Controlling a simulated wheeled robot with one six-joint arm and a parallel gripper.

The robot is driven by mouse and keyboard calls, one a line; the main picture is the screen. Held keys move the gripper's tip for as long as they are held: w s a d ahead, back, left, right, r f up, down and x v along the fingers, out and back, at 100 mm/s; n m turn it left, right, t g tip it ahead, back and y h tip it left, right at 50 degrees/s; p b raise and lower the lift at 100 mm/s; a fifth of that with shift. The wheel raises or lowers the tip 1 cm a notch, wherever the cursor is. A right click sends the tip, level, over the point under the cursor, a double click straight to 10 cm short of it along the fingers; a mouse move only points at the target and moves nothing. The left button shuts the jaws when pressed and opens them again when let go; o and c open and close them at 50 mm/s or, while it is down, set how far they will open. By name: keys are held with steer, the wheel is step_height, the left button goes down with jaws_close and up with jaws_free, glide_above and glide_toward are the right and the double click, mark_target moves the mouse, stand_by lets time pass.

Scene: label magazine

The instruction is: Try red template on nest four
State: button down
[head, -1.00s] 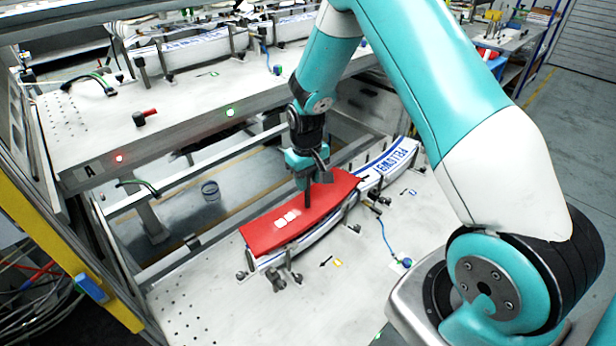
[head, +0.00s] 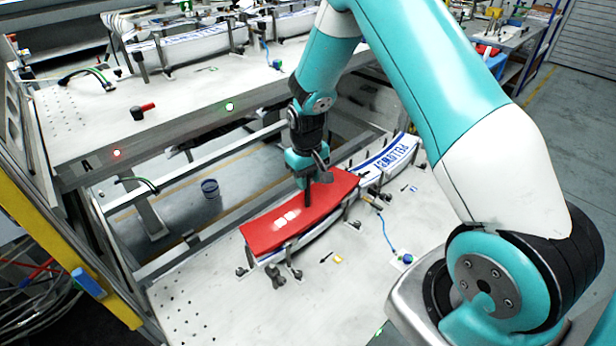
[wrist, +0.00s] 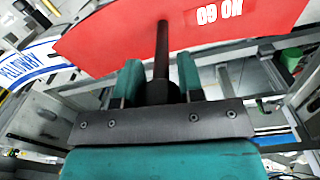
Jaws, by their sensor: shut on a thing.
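The red template (head: 268,224) is a long, slightly curved red plate with white marks. In the head view it lies over or just above the nearer nest (head: 300,243) on the front table; I cannot tell whether it touches. The nest under the template is mostly hidden.
Another nest holding a white and blue label piece (head: 392,160) is just beyond the template. A blue cable (head: 386,235) lies at right. A rear table (head: 190,100) bears more label pieces.

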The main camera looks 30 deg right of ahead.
steer(key=shift+f, duration=0.15)
steer(key=c, duration=0.7)
jaws_free()
steer(key=shift+o, duration=0.2)
step_height(320, 180, up, 18)
steer(key=b, duration=0.4)
steer(key=shift+a+f, duration=0.2)
steer(key=shift+a, duration=0.05)
steer(key=s+a+r+n+y, duration=0.1)
steer(key=s+a+n, duration=0.1)
steer(key=s+a, duration=0.4)
steer(key=s+a+n+y+b, duration=0.1)
steer(key=s+a, duration=0.4)
steer(key=s, duration=0.6)
steer(key=s+a+r+n+y, duration=0.1)
steer(key=s+a+n+y, duration=0.1)
steer(key=s+a, duration=0.4)
steer(key=s+n, duration=0.1)
steer(key=s, duration=0.2)
steer(key=shift+s+a+r+n+y+b, duration=0.3)
steer(key=shift+s+r, duration=0.05)
